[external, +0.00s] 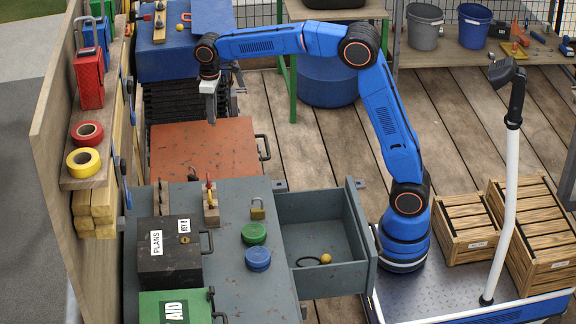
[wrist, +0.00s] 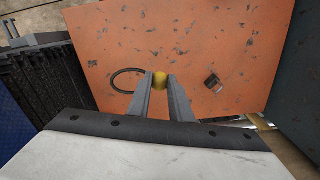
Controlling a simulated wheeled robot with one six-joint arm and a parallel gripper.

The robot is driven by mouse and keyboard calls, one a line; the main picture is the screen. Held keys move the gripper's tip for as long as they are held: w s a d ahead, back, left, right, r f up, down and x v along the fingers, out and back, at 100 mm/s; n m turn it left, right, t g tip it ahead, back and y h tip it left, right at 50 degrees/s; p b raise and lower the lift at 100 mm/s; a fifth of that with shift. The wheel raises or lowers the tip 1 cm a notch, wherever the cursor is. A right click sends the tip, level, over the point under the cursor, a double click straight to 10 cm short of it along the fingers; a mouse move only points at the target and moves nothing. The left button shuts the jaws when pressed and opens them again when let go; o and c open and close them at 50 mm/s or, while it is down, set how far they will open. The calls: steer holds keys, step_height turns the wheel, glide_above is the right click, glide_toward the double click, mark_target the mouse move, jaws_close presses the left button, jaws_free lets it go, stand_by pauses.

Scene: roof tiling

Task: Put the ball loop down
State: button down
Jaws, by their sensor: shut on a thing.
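My gripper (external: 211,117) is above the orange-red surface (external: 230,135) in the external view, pointing down. In the wrist view its fingers are shut on the yellow ball of a ball loop (wrist: 160,79). The dark loop (wrist: 127,70) sticks out to the left of the fingers, over the orange-red surface (wrist: 200,35). I cannot tell how far the loop is above that surface. In the external view the held ball loop cannot be made out.
A small dark item (wrist: 211,81) shows right of the fingers. A similar orange ball with a dark loop (external: 326,258) lies in the open grey drawer (external: 350,235). A grey worktop (external: 225,275) stands in front, and a wooden wall (external: 52,140) on the left.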

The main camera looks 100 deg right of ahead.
glide_toward(215, 156)
step_height(215, 156, down, 5)
steer(key=shift+f, duration=0.2)
stand_by(0.4)
steer(key=c, duration=1.6)
jaws_free()
steer(key=shift+f, duration=0.15)
